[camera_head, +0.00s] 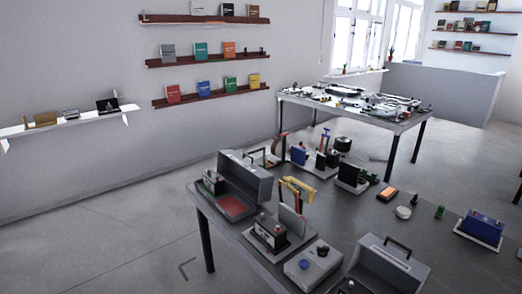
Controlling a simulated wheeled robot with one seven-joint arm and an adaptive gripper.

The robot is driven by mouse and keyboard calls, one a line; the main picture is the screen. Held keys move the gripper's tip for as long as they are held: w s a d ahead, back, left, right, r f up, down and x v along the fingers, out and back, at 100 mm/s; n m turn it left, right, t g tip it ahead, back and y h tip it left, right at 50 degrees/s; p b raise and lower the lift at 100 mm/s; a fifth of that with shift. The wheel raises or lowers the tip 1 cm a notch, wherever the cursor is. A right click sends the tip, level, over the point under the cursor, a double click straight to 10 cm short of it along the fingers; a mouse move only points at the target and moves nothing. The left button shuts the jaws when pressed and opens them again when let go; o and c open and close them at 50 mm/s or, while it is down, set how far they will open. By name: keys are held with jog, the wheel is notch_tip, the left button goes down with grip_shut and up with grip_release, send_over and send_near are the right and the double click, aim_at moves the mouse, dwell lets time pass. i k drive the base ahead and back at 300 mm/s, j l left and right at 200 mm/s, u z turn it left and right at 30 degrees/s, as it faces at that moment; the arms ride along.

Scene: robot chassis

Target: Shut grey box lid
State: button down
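A grey box (218,202) with a red inside floor stands at the left end of the near dark table. Its lid (247,174) is raised, standing open toward the back right. A second grey box is at the bottom edge of the view; its lid (388,267) with a dark handle (398,245) is raised, and its lower part is mostly cut off by the frame. I cannot tell which box the task means. My gripper is not in view.
The near table (375,222) is crowded: a battery-like block (268,232) on a base, a yellow tool (297,188), a grey plate with a blue knob (310,264) and a blue box (482,228) at right. A second cluttered table (352,104) stands behind.

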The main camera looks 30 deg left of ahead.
aim_at(253, 181)
jog(key=i+j, duration=0.25)
jog(key=j, duration=0.35)
jog(key=i+j, duration=0.2)
jog(key=j, duration=0.4)
jog(key=i+j, duration=0.25)
jog(key=j, duration=0.35)
jog(key=i+j, duration=0.2)
jog(key=j, duration=0.4)
jog(key=i+j, duration=0.25)
jog(key=j, duration=0.35)
jog(key=i+j, duration=0.25)
jog(key=j, duration=0.3)
jog(key=i+j, duration=0.2)
jog(key=j, duration=0.4)
jog(key=i+j, duration=0.25)
jog(key=j, duration=0.35)
jog(key=i, duration=0.4)
